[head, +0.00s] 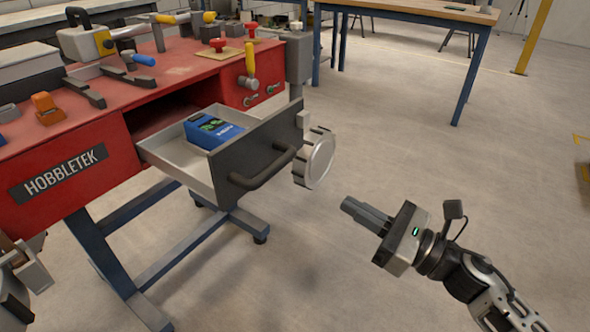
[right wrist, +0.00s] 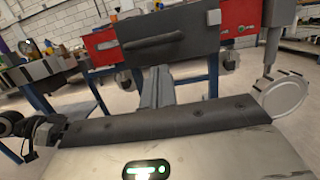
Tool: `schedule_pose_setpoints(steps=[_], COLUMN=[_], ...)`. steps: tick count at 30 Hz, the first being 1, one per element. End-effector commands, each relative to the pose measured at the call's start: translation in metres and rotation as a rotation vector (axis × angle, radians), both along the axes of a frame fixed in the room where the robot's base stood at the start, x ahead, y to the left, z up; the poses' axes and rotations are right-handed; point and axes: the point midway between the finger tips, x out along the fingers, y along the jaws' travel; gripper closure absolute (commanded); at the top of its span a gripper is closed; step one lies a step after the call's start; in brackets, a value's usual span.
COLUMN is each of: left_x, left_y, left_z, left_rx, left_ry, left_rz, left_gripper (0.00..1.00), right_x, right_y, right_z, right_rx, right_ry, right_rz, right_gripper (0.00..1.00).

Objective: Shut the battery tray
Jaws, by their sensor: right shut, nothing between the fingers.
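The battery tray (head: 178,165) is pulled out of the red bench in the head view. Its dark front panel (head: 228,160) carries a curved handle (head: 262,170). A blue battery (head: 212,130) lies in the tray. The right wrist view shows the front panel (right wrist: 190,55) and its handle (right wrist: 150,42) ahead of the fingers. My right gripper (head: 347,204) is shut and empty, to the right of the handle and apart from it. My left gripper (head: 28,268) shows only partly at the left edge, and its jaws are unclear.
A round metal handwheel (head: 318,160) stands just right of the tray front; it also shows in the right wrist view (right wrist: 283,95). The red bench (head: 70,165) holds tools and red knobs. A wooden table (head: 410,12) stands behind. The floor around my right gripper is clear.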

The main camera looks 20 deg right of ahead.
Motion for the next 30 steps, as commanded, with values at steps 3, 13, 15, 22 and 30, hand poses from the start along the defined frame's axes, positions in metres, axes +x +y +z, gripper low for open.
schedule_pose_setpoints(steps=[3, 13, 15, 22, 30], left_x=[-0.001, -0.003, -0.004, -0.003, -0.003], left_y=[0.001, 0.005, 0.005, 0.006, 0.007], left_z=[0.000, 0.010, 0.012, 0.015, 0.017], left_rx=[0.006, 0.013, 0.012, 0.013, 0.012], left_ry=[0.016, 0.012, 0.008, -0.001, -0.007], left_rz=[0.002, 0.012, 0.015, 0.018, 0.019], left_gripper=[0.63, 0.63, 0.63, 0.63, 0.63], right_x=[0.020, 0.071, 0.078, 0.090, 0.090], right_y=[0.016, 0.056, 0.062, 0.071, 0.072], right_z=[0.009, 0.020, 0.021, 0.022, 0.022], right_rx=[0.001, 0.005, 0.004, 0.006, 0.006], right_ry=[-0.005, 0.000, 0.001, 0.003, 0.003], right_rz=[0.003, 0.000, 0.000, -0.002, -0.002], right_gripper=[1.00, 1.00, 1.00, 1.00, 1.00])
